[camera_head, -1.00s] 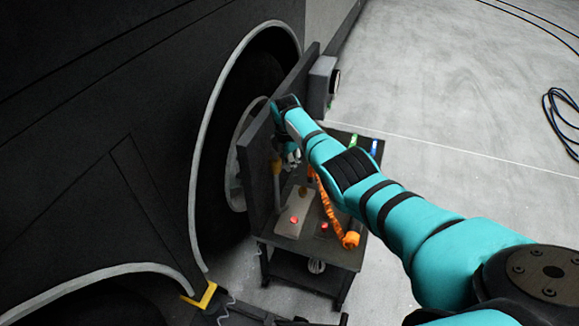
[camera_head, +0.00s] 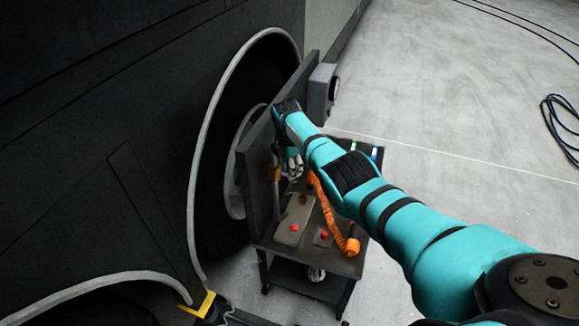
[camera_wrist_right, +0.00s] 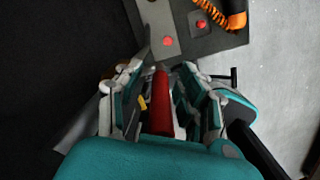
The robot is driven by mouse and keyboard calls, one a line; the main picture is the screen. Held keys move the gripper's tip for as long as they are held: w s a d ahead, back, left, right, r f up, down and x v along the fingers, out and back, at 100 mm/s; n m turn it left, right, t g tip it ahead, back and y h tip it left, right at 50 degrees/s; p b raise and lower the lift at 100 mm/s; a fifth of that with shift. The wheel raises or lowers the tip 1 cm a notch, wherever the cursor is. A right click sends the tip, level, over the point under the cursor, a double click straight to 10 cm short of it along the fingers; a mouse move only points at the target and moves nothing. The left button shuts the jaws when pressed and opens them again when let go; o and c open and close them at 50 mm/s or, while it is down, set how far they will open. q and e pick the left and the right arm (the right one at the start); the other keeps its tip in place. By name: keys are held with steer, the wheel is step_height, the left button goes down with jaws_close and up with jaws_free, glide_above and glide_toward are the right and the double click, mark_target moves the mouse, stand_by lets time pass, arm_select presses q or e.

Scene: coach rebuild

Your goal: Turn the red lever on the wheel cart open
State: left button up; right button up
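The wheel cart (camera_head: 347,266) is a dark table with an upright panel (camera_head: 258,180) on its left side, beside the wheel. The red lever (camera_wrist_right: 161,103) shows in the right wrist view as a thick red handle pointing away from the camera. In the head view it is hidden behind my right arm and gripper. My right gripper (camera_head: 291,162) is at the panel above the cart top. In the right wrist view its fingers (camera_wrist_right: 158,78) stand on both sides of the red lever, with gaps visible; contact cannot be made out. My left gripper is in neither view.
A plate with a red button (camera_head: 294,227), a second red button (camera_head: 323,235) and an orange coiled hose (camera_head: 331,215) are on the cart. A grey box (camera_head: 322,92) is fixed at the panel's far end. The floor (camera_head: 440,100) on the right is mostly clear.

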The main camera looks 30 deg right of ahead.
steer(key=r, duration=0.8)
steer(key=s+a+r, duration=0.1)
steer(key=r, duration=0.3)
